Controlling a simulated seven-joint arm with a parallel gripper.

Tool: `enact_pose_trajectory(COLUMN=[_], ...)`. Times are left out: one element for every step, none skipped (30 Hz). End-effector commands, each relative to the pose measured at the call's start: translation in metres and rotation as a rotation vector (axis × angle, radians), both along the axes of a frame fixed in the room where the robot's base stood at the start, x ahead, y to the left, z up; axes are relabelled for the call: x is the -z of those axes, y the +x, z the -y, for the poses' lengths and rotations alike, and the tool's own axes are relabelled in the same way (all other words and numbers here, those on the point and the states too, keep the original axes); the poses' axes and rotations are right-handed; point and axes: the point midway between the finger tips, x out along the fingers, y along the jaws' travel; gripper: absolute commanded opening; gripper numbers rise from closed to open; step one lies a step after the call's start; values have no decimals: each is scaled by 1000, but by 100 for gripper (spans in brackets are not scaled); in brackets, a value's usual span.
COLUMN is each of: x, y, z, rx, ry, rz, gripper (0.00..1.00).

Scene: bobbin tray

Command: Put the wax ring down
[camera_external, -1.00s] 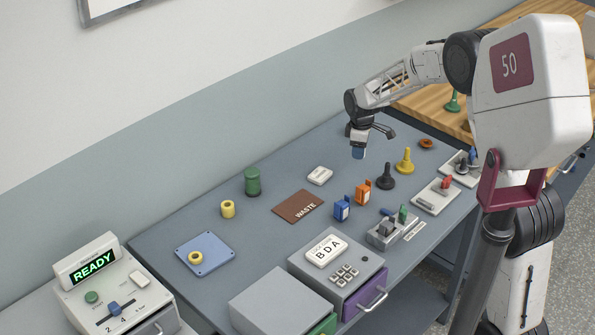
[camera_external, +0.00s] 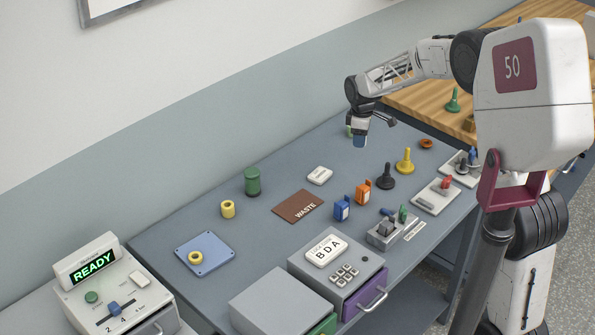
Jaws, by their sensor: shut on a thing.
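My gripper (camera_external: 359,143) is above the far right part of the grey bench, pointing down. It is shut on a small blue thing (camera_external: 359,141) that shows at its fingertips. The thing is small in the picture, and I cannot tell whether it is a ring. It looks clear of the bench top. A yellow ring (camera_external: 195,257) lies on a blue square plate (camera_external: 220,262) at the front left. An orange-brown ring-like piece (camera_external: 426,143) lies at the far right. I cannot tell which piece is the wax ring.
Black (camera_external: 386,177) and yellow (camera_external: 404,161) pawn-shaped pieces stand right of my gripper. A pale green thing (camera_external: 349,131) shows beside it. The brown WASTE mat (camera_external: 298,205), a white block (camera_external: 319,176) and a green cylinder (camera_external: 252,181) are leftward. Bare bench lies between.

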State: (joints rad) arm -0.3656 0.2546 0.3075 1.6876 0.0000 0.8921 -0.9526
Motion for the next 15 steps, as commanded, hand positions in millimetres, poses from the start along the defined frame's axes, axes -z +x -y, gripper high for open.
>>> enact_pose_trajectory(x=[0, 0, 0, 0, 0, 0, 0, 0, 0, 0, 0, 0, 0, 0, 0], y=[0, 0, 0, 0, 0, 0, 0, 0, 0, 0, 0, -1, -1, -1, -2], z=[0, 0, 0, 0, 0, 0, 0, 0, 0, 0, -1, -2, -3, -4, -6], rx=[0, 0, 0, 0, 0, 0, 0, 0, 0, 0, 0, -1, -1, -1, -2], ry=[0, 0, 0, 0, 0, 0, 0, 0, 0, 0, 0, 0, 0, 0, 0], rz=[0, 0, 0, 0, 0, 0, 0, 0, 0, 0, 0, 0, 0, 0, 0], gripper=[19, 19, 19, 19, 19, 19, 19, 19, 19, 19, 19, 19, 19, 19, 19])
